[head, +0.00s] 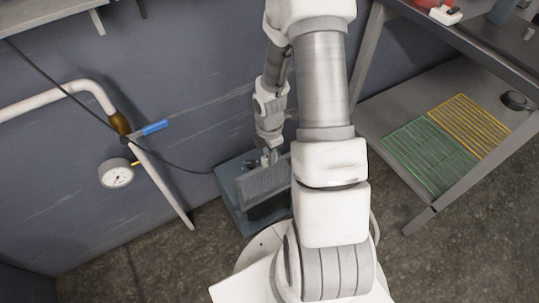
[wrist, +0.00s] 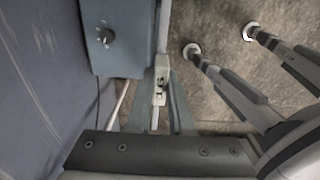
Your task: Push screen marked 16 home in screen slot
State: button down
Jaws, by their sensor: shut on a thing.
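My gripper (head: 267,157) points down over a blue-grey unit (head: 229,201) on the floor by the wall. In the wrist view my gripper (wrist: 157,105) is shut on a thin, pale screen edge with a small white tab (wrist: 161,66). The screen is seen nearly edge-on there, and its number cannot be read. A grey slab-like part (head: 264,186) stands upright below the fingers in the head view; I cannot tell whether it is the screen or part of the unit. The unit's blue-grey box with a knob (wrist: 118,38) lies just left of the held edge. The slot is not clearly visible.
A green grid (head: 428,156) and a yellow grid (head: 468,124) lie on a low shelf (head: 388,112) at right. A white pipe with a blue-handled valve (head: 155,127) and a gauge (head: 116,173) stand at left. A dark cable runs to the unit. Open floor lies right of it.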

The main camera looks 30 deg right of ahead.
aim_at(269, 175)
jog(key=shift+f, duration=0.25)
jog(key=shift+f+b, duration=3.2)
jog(key=shift+f, duration=1)
dwell(2.0)
jog(key=shift+f, duration=1.05)
dwell(0.5)
